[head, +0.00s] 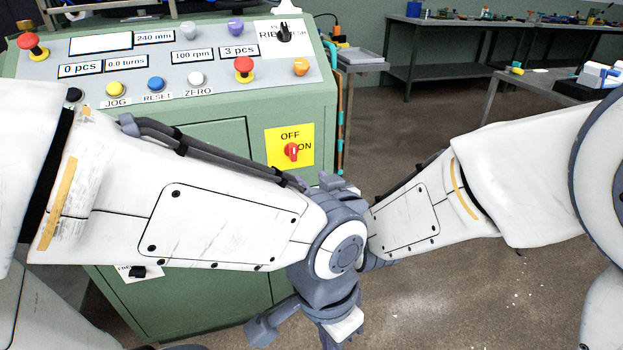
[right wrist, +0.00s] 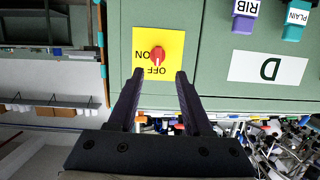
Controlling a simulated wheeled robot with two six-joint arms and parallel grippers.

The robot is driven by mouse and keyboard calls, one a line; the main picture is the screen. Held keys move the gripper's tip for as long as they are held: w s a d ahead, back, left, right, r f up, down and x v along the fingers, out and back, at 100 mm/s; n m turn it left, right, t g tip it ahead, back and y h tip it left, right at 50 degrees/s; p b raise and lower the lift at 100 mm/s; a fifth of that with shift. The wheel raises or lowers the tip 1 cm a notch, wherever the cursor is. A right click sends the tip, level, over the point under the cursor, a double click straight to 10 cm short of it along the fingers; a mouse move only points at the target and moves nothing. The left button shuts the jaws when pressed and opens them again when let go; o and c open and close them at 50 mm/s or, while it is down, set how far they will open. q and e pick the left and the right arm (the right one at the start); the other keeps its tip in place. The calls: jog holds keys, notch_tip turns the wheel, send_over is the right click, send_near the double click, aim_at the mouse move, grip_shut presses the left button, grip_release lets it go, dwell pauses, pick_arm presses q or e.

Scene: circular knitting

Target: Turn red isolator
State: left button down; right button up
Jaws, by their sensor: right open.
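The red isolator (head: 291,151) is a small rotary knob on a yellow plate (head: 272,137) marked OFF above and ON at the right, on the green cabinet's front. It shows upside down in the right wrist view (right wrist: 157,54), its handle pointing towards OFF. My right gripper (right wrist: 160,74) is open and empty. Its two dark fingers point at the plate, with the knob between and beyond their tips, seemingly apart from them. In the head view my crossing arms mostly hide the right gripper. Grey wrist and gripper parts show at the bottom centre; the left jaws cannot be made out.
The sloping control panel (head: 190,55) carries displays, coloured buttons and two red emergency stops (head: 244,66). Grey workbenches (head: 470,35) stand behind right. The floor at right is open.

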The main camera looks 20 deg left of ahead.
aim_at(294, 154)
pick_arm(q)
notch_tip(294, 154, down, 6)
jog(key=b, duration=0.4)
jog(key=shift+f, duration=0.25)
pick_arm(e)
jog(key=w+a+t, duration=0.1)
jog(key=w+a, duration=0.1)
jog(key=w, duration=0.1)
jog(key=w+a+f+t, duration=0.1)
jog(key=w+a, duration=0.2)
jog(key=w, duration=0.1)
jog(key=w+a+f+y, duration=0.1)
jog(key=w+a, duration=0.1)
jog(key=w, duration=0.1)
jog(key=shift+w+a+t, duration=0.2)
jog(key=shift+w+t, duration=0.15)
jog(key=shift+t, duration=0.05)
grip_shut()
